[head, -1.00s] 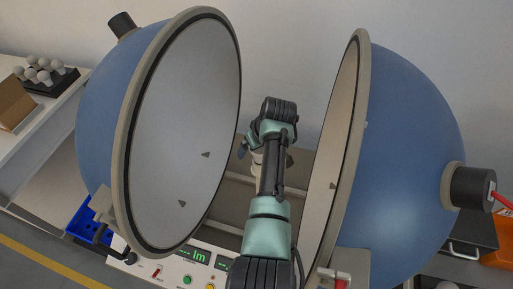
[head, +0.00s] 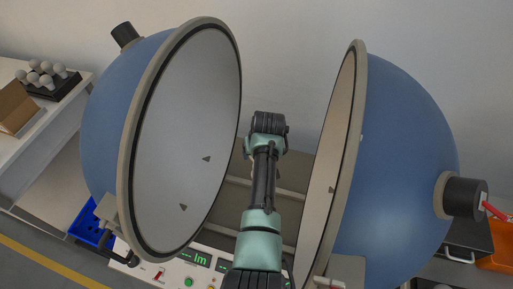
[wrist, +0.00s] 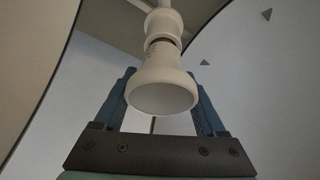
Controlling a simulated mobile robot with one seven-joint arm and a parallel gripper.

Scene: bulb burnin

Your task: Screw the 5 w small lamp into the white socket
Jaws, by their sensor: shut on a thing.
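In the wrist view a white lamp (wrist: 163,85) with a flared body sits between the two blue fingers of my gripper (wrist: 161,75), its wide round face toward the camera. My gripper is shut on it. The white socket (wrist: 163,22) is right beyond the lamp's narrow end, roughly in line with it. A thin dark band shows where they meet; how deep the lamp sits in the socket I cannot tell. In the head view my arm hides the gripper, lamp and socket.
The open sphere's left half (head: 188,140) and right half (head: 405,160) stand close on both sides of my arm. A panel (head: 180,268) with a green display is in front. Several bulbs stand in a black tray (head: 58,88) at left, near a blue bin (head: 88,228).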

